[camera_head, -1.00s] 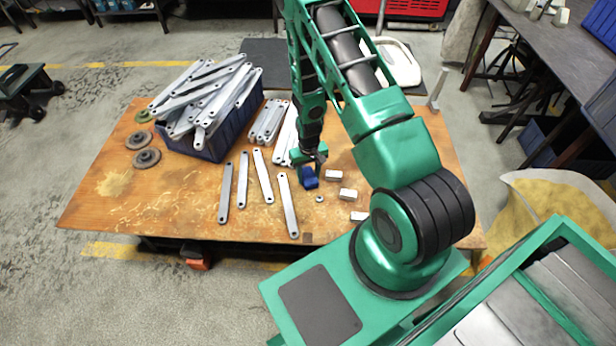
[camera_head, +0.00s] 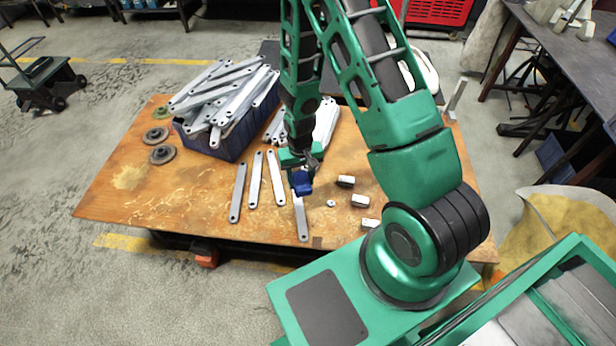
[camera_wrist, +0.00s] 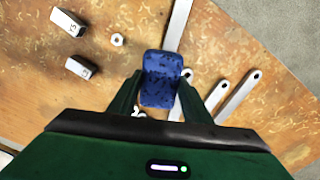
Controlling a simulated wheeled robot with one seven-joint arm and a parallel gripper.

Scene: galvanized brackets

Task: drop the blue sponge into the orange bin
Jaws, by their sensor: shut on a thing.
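The blue sponge (camera_head: 302,186) is held above the wooden table, in front of a metal strip. In the wrist view, the speckled blue sponge (camera_wrist: 162,78) sits between the two dark fingers. My gripper (camera_head: 302,172) is shut on it; the fingers (camera_wrist: 161,84) also show in the wrist view. An orange object (camera_head: 205,257), perhaps the orange bin, is on the floor by the table's front edge, left of my gripper. The table partly hides it, and its inside is not clear.
Flat metal strips (camera_head: 238,192) lie left of my gripper on the table (camera_head: 120,205). A dark blue crate (camera_head: 215,146) heaped with brackets stands behind them. Dark discs (camera_head: 162,154) lie far left.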

